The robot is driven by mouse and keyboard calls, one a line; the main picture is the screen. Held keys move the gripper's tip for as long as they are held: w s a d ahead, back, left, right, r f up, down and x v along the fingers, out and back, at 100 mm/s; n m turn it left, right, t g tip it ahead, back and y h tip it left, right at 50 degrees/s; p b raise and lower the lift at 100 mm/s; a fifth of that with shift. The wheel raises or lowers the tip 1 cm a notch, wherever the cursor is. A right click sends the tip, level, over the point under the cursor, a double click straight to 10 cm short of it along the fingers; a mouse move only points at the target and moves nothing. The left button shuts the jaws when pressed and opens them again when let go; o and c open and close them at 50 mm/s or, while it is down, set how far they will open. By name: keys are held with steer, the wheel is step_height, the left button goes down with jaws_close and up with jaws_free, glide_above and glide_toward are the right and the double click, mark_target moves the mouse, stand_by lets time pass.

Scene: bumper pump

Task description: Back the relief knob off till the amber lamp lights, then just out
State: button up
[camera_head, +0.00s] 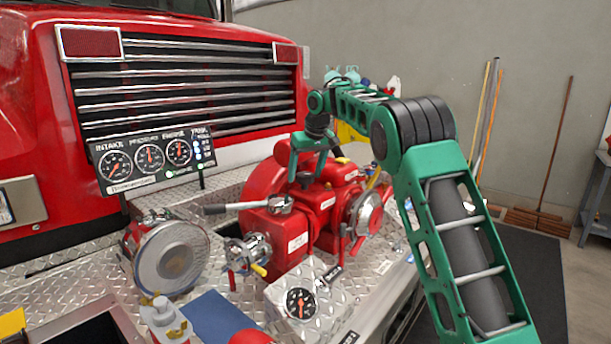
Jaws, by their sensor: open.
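The red bumper pump (298,215) sits on the diamond-plate deck in front of the truck grille. My green gripper (308,172) points down over the top of the pump, its two fingers spread apart with nothing seen between them. A small part with a yellow top (343,160) stands on the pump just right of the fingers. I cannot tell which fitting is the relief knob; it may be hidden by the gripper. The gauge panel (150,160) has small green lights along its lower edge. I make out no lit amber lamp.
A grey-handled lever (228,209) sticks out left from the pump. A capped round inlet (172,258) stands at left and a gauge box (303,300) in front. A valve with a yellow handle (250,255) sits between them. A blue cloth (215,315) lies on the deck.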

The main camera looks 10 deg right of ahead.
steer(key=c, duration=1.1)
steer(key=shift+o, duration=0.2)
steer(key=shift+w+d+n+y, duration=0.15)
steer(key=shift+n+y, duration=0.15)
steer(key=shift+n, duration=0.6)
steer(key=shift+s+d+n+y, duration=0.1)
steer(key=shift+n+y, duration=0.2)
steer(key=shift+n, duration=0.6)
steer(key=o, duration=1.1)
steer(key=shift+c, duration=0.2)
steer(key=v, duration=1)
steer(key=shift+w+r+g, duration=0.25)
steer(key=shift+r+g, duration=0.05)
steer(key=shift+r, duration=0.15)
steer(key=shift+d, duration=0.1)
